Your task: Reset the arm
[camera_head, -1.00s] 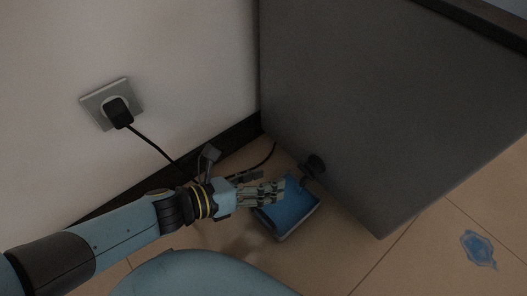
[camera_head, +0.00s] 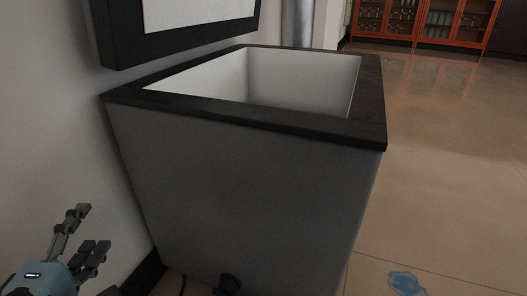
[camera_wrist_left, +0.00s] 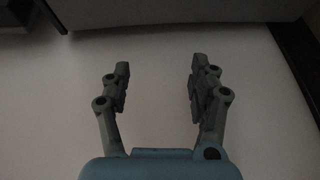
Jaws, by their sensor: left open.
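My left gripper (camera_head: 84,243) shows at the lower left of the head view, beside the pale wall and apart from the grey box. Its fingers are spread and empty. In the left wrist view the two fingers of the left gripper (camera_wrist_left: 157,75) stand apart with only a pale surface behind them. My right gripper is in neither view.
A grey open-topped box (camera_head: 240,195) with a dark rim (camera_head: 250,118) fills the middle. A black knob (camera_head: 229,284) sits low on its front. A blue patch (camera_head: 407,284) lies on the tan floor (camera_head: 450,180).

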